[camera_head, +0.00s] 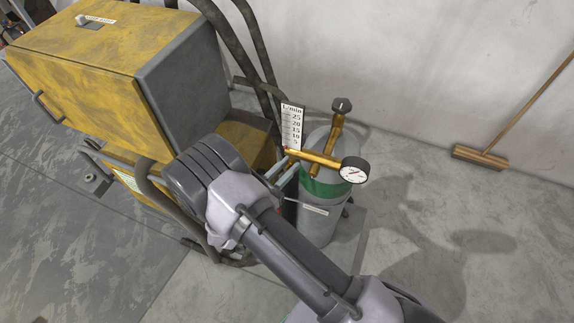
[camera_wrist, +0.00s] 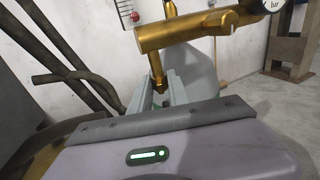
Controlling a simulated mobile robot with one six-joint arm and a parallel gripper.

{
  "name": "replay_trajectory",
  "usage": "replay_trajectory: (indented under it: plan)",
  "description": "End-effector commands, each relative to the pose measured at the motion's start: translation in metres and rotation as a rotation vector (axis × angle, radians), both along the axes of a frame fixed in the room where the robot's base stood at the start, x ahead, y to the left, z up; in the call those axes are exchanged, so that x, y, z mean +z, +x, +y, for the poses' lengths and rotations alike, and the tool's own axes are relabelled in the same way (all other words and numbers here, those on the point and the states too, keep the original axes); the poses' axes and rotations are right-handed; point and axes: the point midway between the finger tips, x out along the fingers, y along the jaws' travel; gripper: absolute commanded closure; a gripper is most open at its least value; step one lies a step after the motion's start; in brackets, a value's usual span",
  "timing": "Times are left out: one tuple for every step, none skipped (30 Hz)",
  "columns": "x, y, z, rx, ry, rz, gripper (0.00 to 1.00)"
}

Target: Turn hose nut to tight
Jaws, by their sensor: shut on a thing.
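A brass regulator (camera_head: 318,158) sits on top of a grey gas cylinder (camera_head: 318,222) with a green band. It also crosses the upper part of the wrist view (camera_wrist: 190,33). A short brass stem slants down from it to the hose nut (camera_wrist: 158,84), which is mostly hidden between my fingers. My gripper (camera_head: 284,173) reaches in from the left of the regulator; it also shows in the wrist view (camera_wrist: 160,97). Its fingers are shut around the nut at the stem's lower end. I cannot tell how tight the nut is.
A white L/min scale (camera_head: 292,126) stands behind the regulator, and a round gauge (camera_head: 354,170) is at its right end. A yellow machine (camera_head: 95,75) with dark hoses (camera_head: 262,60) is at left. A broom (camera_head: 480,157) leans on the wall; floor at right is clear.

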Motion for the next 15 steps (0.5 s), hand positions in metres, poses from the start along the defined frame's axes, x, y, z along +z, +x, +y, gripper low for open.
replay_trajectory:
  plan:
    - [0.0042,-0.0017,-0.0021,0.056,-0.006,0.007,1.00]
    - [0.0040,-0.0020,-0.0027,0.090,-0.006,0.008,1.00]
    - [0.0035,-0.0021,-0.0032,0.129,-0.005,0.006,1.00]
    - [0.0031,-0.0023,-0.0034,0.154,-0.005,0.006,1.00]
    - [0.0026,-0.0024,-0.0033,0.174,-0.003,0.006,1.00]
    - [0.0020,-0.0026,-0.0034,0.193,-0.002,0.006,1.00]
    - [0.0016,-0.0026,-0.0031,0.202,0.000,0.005,1.00]
    - [0.0013,-0.0026,-0.0030,0.207,0.001,0.005,1.00]
    - [0.0009,-0.0025,-0.0029,0.209,0.003,0.004,1.00]
    - [0.0008,-0.0025,-0.0027,0.208,0.003,0.004,1.00]
    - [0.0007,-0.0025,-0.0027,0.208,0.003,0.004,1.00]
    - [0.0006,-0.0025,-0.0027,0.208,0.003,0.004,1.00]
    - [0.0006,-0.0025,-0.0027,0.207,0.003,0.004,1.00]
    - [0.0006,-0.0025,-0.0027,0.207,0.003,0.004,1.00]
    - [0.0006,-0.0025,-0.0027,0.207,0.003,0.004,0.76]
